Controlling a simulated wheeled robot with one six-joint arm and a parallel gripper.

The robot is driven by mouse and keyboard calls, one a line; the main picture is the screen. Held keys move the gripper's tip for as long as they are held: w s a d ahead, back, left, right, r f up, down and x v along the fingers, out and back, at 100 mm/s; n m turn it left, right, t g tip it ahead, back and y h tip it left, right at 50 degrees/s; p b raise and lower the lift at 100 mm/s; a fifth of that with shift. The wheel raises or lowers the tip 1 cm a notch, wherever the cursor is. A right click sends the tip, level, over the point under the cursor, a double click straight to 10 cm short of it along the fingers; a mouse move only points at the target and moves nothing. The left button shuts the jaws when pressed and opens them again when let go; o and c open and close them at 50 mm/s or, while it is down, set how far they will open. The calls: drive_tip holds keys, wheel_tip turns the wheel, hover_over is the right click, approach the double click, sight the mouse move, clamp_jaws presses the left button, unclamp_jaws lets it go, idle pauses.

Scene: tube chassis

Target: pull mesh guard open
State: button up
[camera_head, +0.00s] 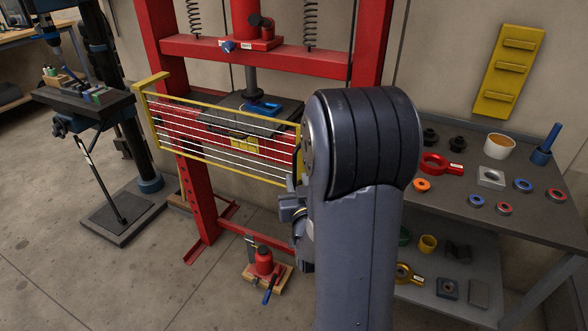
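The mesh guard (222,171) is a yellow frame with thin pale horizontal bars. It stands across the front of the red press (270,50), with a yellow upright and bracket (151,80) at its left end. Its right end meets the edge of my arm in the picture, and part of that end is hidden. My gripper (298,208) is low beside the guard's right end, mostly hidden behind my arm. I cannot tell whether its fingers touch the guard or are open or shut.
A grey bench (545,215) with rings, blocks and a white cup stands at right. A drill press (85,100) stands at left. The floor at front left is clear.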

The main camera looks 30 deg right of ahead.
sight(295, 172)
drive_tip(key=shift+x, duration=2.3)
clamp_jaws()
